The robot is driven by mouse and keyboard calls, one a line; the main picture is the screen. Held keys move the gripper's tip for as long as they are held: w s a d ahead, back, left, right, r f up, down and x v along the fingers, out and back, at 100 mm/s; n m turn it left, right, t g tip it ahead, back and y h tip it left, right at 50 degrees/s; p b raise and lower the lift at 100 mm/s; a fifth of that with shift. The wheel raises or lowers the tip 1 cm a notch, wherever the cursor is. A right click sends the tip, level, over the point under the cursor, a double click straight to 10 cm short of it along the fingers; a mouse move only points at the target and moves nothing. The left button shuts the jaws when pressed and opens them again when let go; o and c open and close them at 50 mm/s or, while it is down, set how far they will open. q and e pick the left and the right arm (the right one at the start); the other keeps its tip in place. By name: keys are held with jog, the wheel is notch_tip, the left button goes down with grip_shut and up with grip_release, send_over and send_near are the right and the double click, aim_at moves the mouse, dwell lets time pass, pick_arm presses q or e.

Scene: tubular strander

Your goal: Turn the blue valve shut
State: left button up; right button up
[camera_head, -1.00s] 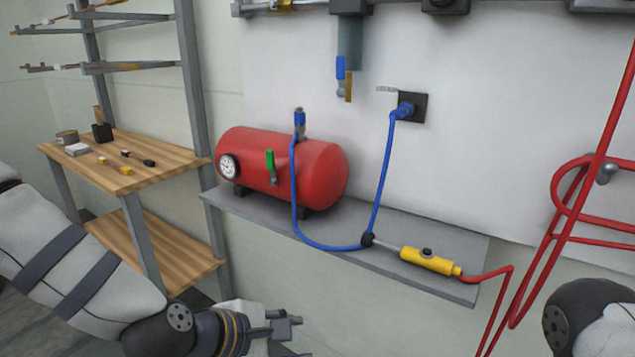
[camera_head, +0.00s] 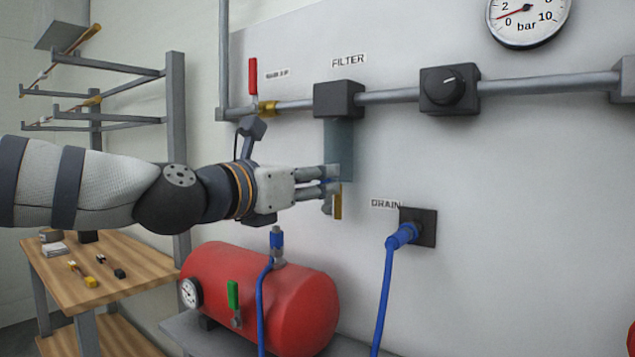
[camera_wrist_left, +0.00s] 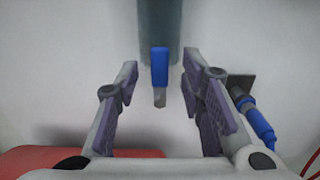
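The blue valve handle (camera_wrist_left: 160,66) stands upright in the left wrist view, just below the grey-blue filter bowl (camera_wrist_left: 158,25). It lies in line with the gap between my left gripper's open fingers, with free space on both sides. In the head view my left gripper (camera_head: 330,182) is at the lower end of the filter bowl (camera_head: 340,140). Its fingers hide nearly all of the blue handle there; a brass piece (camera_head: 338,206) shows below them. I cannot tell whether the fingers reach around the handle. My right gripper is out of view.
The filter block (camera_head: 338,98) and grey pipe (camera_head: 392,96) run above my gripper, with a red-handled valve (camera_head: 253,77) to the left. A red tank (camera_head: 275,300) stands below. The drain fitting (camera_head: 405,235) and its blue hose are to the lower right.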

pick_arm(q)
jog(key=shift+x, duration=0.8)
jog(key=shift+c, duration=0.6)
grip_shut()
